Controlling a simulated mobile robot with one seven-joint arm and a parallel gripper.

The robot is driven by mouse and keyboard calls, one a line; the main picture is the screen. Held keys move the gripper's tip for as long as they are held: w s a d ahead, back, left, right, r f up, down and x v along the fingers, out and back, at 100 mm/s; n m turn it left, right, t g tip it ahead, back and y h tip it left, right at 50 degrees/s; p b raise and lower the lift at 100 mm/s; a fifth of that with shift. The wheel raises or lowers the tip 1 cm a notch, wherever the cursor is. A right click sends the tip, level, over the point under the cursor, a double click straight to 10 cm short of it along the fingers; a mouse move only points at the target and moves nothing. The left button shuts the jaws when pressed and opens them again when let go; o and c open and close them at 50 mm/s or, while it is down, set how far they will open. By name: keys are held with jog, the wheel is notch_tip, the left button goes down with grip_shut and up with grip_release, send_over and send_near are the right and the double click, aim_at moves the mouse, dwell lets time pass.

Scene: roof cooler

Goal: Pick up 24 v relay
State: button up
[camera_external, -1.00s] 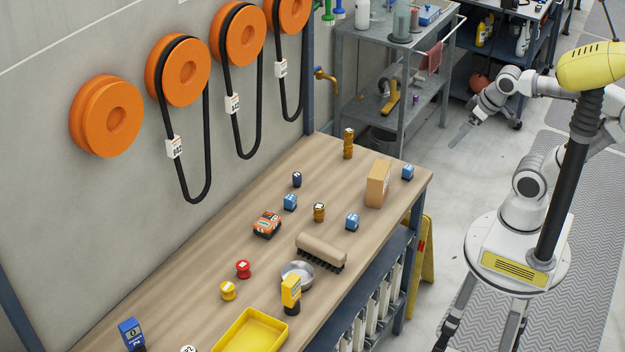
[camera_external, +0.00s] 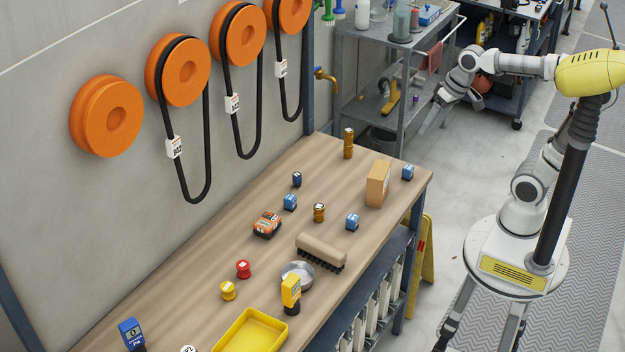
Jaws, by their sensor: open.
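Three small blue blocks with dark bases, which look like relays, stand on the wooden bench: one near the middle (camera_external: 290,202), one nearer the front edge (camera_external: 352,221), and one at the far right corner (camera_external: 407,172). Their labels are too small to read, so I cannot tell which is the 24 V relay. My gripper (camera_external: 427,122) is open and empty. It is in the air beyond the bench's far right corner, in front of the grey shelf cart in the picture, apart from all the blocks.
On the bench (camera_external: 190,258), a cardboard box (camera_external: 378,184) stands close to the corner block. A brass fitting (camera_external: 348,144), brush (camera_external: 321,251), orange device (camera_external: 267,224), metal bowl (camera_external: 299,273) and yellow tray (camera_external: 250,333) also stand there. The grey cart (camera_external: 360,100) is behind.

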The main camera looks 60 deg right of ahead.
jog(key=w+a+f+m+g+y+b, duration=0.1)
jog(key=w+a+f+m+y, duration=0.15)
jog(key=w, duration=0.45)
jog(key=w+a+f+m+g+y+b, duration=0.1)
jog(key=w+a+f+m+b, duration=0.15)
jog(key=w, duration=0.55)
jog(key=w+a+f+m+g+y+b, duration=0.1)
jog(key=w+a+f+m+g+y, duration=0.15)
jog(key=w, duration=0.45)
jog(key=w+a+f+m+y+b, duration=0.2)
jog(key=w+f+m, duration=0.1)
jog(key=w+f, duration=0.5)
jog(key=m+y+b, duration=0.1)
jog(key=m+y, duration=0.2)
jog(key=y, duration=0.1)
send_near(290, 202)
jog(key=shift+w+d+r+g, duration=0.3)
jog(key=shift+w+d+g, duration=0.2)
jog(key=shift+d, duration=0.3)
jog(key=shift+w+d+f+m, duration=0.1)
jog(key=shift+w+f+m, duration=0.2)
jog(key=shift+f, duration=0.25)
jog(key=b+x, duration=0.1)
jog(key=x, duration=0.6)
jog(key=shift+a+b, duration=0.3)
jog(key=shift+c, duration=0.3)
grip_shut()
